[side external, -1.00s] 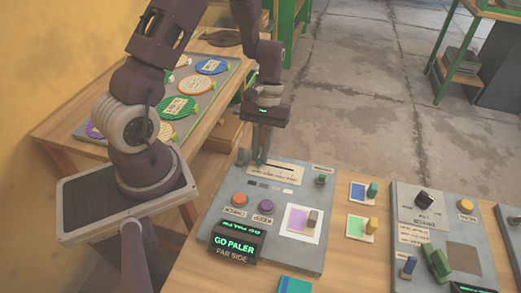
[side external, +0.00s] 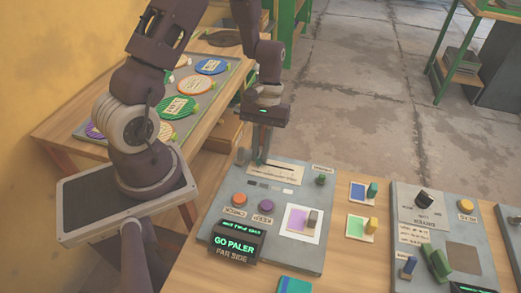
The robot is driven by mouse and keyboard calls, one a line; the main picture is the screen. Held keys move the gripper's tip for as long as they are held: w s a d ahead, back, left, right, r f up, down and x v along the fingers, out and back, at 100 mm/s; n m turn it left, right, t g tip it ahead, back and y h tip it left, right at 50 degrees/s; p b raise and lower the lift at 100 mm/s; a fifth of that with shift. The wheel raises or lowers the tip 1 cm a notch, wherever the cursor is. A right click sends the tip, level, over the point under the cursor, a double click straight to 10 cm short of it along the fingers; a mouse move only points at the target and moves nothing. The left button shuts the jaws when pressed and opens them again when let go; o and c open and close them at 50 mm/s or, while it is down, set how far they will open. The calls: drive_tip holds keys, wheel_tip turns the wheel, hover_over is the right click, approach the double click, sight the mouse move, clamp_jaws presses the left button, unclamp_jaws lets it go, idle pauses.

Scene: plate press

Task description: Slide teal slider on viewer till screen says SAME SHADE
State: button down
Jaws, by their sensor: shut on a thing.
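The viewer (side external: 228,212) is a grey panel on the wooden table, with orange and purple buttons and a slotted scale plate (side external: 284,172) at its far end. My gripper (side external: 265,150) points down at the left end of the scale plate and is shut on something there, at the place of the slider. The teal slider itself is hidden by the fingers, so its colour does not show.
Another grey panel (side external: 466,257) with a black knob and green lever stands further right. A tray of round coloured plates (side external: 210,67) is behind my arm.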

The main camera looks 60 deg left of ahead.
drive_tip(key=shift+w+d, duration=1.05)
drive_tip(key=shift+w, duration=0.1)
drive_tip(key=c, duration=1.4)
unclamp_jaws()
drive_tip(key=shift+c, duration=0.2)
drive_tip(key=v, duration=0.7)
